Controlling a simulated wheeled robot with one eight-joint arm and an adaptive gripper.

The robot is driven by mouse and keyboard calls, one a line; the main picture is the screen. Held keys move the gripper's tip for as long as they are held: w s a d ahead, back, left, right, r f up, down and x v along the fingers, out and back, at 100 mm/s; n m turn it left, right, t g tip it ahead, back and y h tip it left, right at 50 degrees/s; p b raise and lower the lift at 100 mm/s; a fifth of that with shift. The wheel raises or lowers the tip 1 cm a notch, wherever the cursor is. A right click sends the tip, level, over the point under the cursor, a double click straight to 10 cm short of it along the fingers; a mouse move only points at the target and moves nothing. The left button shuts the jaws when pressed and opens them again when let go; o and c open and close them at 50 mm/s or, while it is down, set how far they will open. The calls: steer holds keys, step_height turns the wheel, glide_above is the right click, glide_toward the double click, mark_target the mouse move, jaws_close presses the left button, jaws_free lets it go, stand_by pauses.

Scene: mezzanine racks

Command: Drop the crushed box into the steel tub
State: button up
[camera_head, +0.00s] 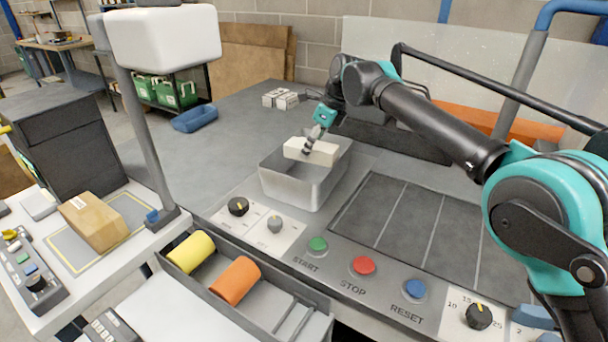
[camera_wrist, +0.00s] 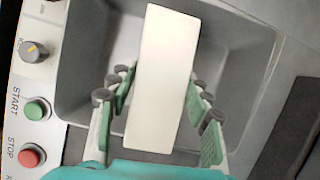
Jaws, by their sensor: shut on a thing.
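A pale cream box (camera_head: 297,150) is held by my gripper (camera_head: 312,143) over the steel tub (camera_head: 288,190). In the wrist view the box (camera_wrist: 163,60) is a long, plain block lying lengthwise between the fingers of my gripper (camera_wrist: 158,100). No dents can be made out on its visible face. The grey, open-topped tub also shows in the wrist view (camera_wrist: 85,55), below and around the box. The box appears at about rim height in the head view; its exact clearance cannot be told. Part of the tub floor is hidden by the box and fingers.
A control panel with green (camera_head: 317,244), red (camera_head: 363,266) and blue (camera_head: 415,290) buttons lies in front of the tub. A brown box (camera_head: 93,221) sits on the left bench. Yellow (camera_head: 191,252) and orange (camera_head: 236,280) rolls lie in a tray. A dark, divided panel (camera_head: 410,225) lies right of the tub.

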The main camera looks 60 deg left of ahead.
steer(key=shift+f, duration=0.1)
steer(key=o, duration=1.3)
steer(key=v, duration=1.2)
